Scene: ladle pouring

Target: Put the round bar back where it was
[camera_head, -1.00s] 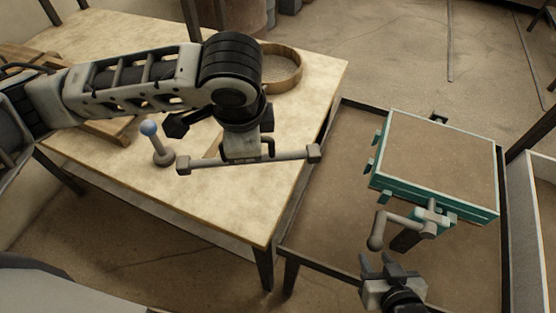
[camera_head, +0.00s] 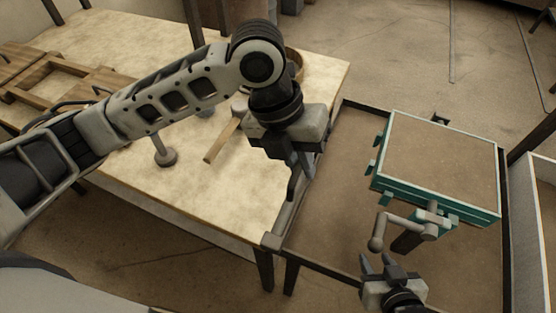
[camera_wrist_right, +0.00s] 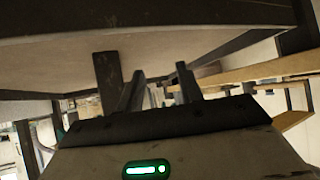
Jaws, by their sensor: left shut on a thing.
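The round bar (camera_head: 284,216) is a thin grey bar with a block at its near end, in the head view. It slants along the right edge of the wooden table, and its far part is hidden behind my left gripper. My left gripper (camera_head: 297,183) points down and is shut on the bar. I cannot tell whether the bar touches the table. My right gripper (camera_head: 377,264) is at the lower right, below a grey crank handle, with its fingers apart and nothing between them. The fingers also show apart in the right wrist view (camera_wrist_right: 160,92).
A teal-edged box of sand (camera_head: 440,155) stands over a dark-rimmed sand tray (camera_head: 325,235), right of the table (camera_head: 225,205). The crank (camera_head: 405,227) is at its front. A rammer-like post (camera_head: 163,150), a wooden-handled tool (camera_head: 222,140) and wooden frames (camera_head: 60,85) lie on the table.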

